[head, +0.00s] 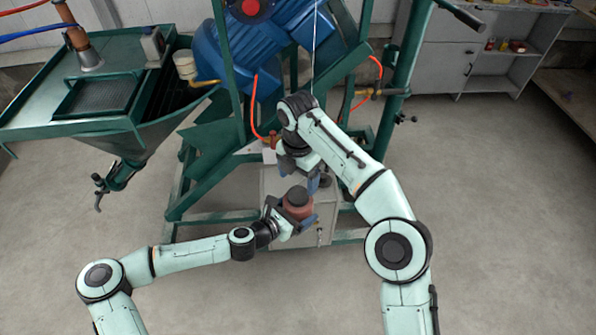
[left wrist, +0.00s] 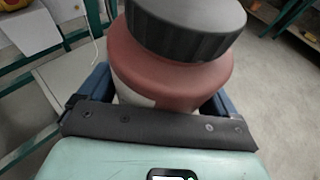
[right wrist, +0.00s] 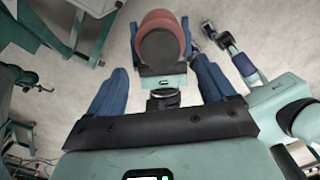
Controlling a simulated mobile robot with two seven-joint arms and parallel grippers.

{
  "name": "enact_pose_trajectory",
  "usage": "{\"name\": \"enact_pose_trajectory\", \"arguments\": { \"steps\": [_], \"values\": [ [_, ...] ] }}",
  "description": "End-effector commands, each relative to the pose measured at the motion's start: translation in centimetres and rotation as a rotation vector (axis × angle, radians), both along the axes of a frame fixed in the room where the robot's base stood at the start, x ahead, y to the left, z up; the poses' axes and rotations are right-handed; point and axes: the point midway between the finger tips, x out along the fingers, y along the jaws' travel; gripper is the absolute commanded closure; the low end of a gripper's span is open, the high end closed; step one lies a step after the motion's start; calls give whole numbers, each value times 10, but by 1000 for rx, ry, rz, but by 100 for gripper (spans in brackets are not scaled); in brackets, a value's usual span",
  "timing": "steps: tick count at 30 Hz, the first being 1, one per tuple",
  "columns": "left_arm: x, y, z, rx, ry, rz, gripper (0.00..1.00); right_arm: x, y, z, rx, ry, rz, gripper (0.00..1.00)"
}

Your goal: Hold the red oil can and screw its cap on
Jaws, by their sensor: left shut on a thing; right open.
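The red oil can (head: 298,211) is held by my left gripper (head: 297,222) in front of the green machine frame. In the left wrist view the can's red shoulder (left wrist: 160,72) lies between the two blue fingers. Its wide black cap (left wrist: 190,25) sits on top of the can; I cannot tell how tightly. In the right wrist view the cap (right wrist: 160,46) is beyond the fingertips. My right gripper (head: 313,182) is open and empty, just above and a little right of the cap, apart from it in the right wrist view.
A green machine frame with a blue motor (head: 240,50) and orange hoses stands right behind my grippers. A pale box (head: 275,183) sits low in the frame behind the can. A green hopper (head: 110,105) is at left. A grey cabinet (head: 480,55) stands at back right. The floor at right is clear.

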Motion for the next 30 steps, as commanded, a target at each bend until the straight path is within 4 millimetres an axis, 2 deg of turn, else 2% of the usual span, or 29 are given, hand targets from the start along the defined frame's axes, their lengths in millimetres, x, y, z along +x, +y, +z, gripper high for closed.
{"name": "enact_pose_trajectory", "arguments": {
  "steps": [6,12,23,24,29,30],
  "values": [
    [0,0,1,-1,-2,0,93,-1,-1,-36,-2,3,1,17],
    [0,0,1,-1,-2,0,93,-1,0,-57,1,-1,1,17],
    [0,0,1,-1,-2,0,93,0,0,-62,1,-1,0,17],
    [0,0,1,-1,-2,0,93,0,0,-62,1,-1,0,20],
    [0,0,1,-1,-2,-1,93,0,0,-62,1,-1,0,72],
    [0,0,1,-1,-2,0,93,0,0,-62,1,-1,0,74]
  ]
}}
